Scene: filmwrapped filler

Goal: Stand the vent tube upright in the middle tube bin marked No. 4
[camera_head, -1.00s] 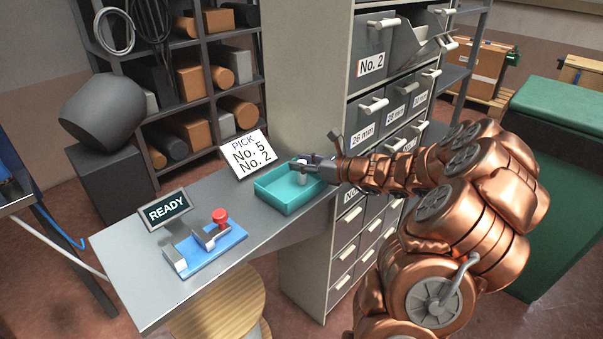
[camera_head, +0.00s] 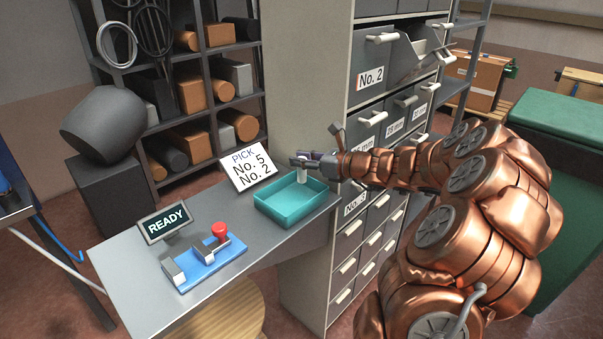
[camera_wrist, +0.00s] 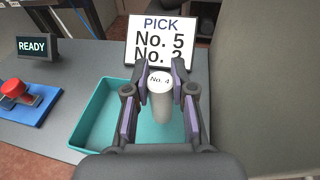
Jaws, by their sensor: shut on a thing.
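The tray also shows in the wrist view (camera_wrist: 85,125). I cannot make out a bin marked No. 4 in either view.
A sign (camera_head: 247,167) reading "PICK No. 5 No. 2" stands behind the tray. A "READY" display (camera_head: 166,221) and a blue fixture with a red knob (camera_head: 210,262) are left on the bench. A drawer cabinet (camera_head: 305,100), with a "No. 2" bin (camera_head: 385,65), rises close to my arm.

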